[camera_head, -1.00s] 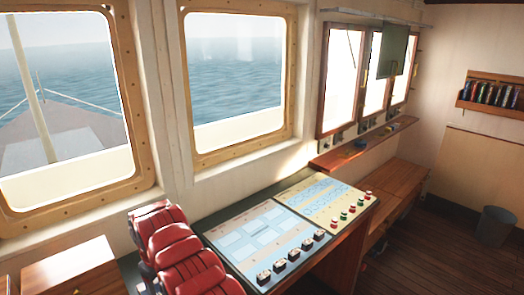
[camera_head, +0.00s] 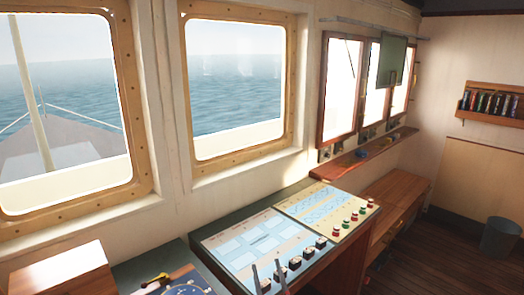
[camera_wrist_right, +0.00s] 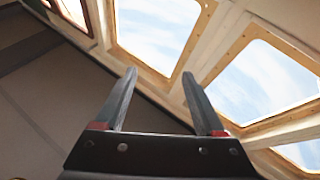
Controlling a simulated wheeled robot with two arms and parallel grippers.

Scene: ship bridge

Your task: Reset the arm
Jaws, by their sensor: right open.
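My right gripper (camera_head: 266,266) shows at the bottom edge of the head view, as two thin dark fingers standing apart in front of the control console (camera_head: 225,237). In the right wrist view the gripper (camera_wrist_right: 159,73) is open and empty, with two grey fingers pointing up towards the windows and ceiling. Most of my right arm is out of the head view. My left gripper is not in view.
Black knobs (camera_head: 295,262) and red and green buttons (camera_head: 361,214) line the console. A wooden box (camera_head: 62,268) and a blue instrument with a yellow lever (camera_head: 157,279) are at lower left. A bin (camera_head: 499,238) stands right; the floor (camera_head: 440,262) beside it is clear.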

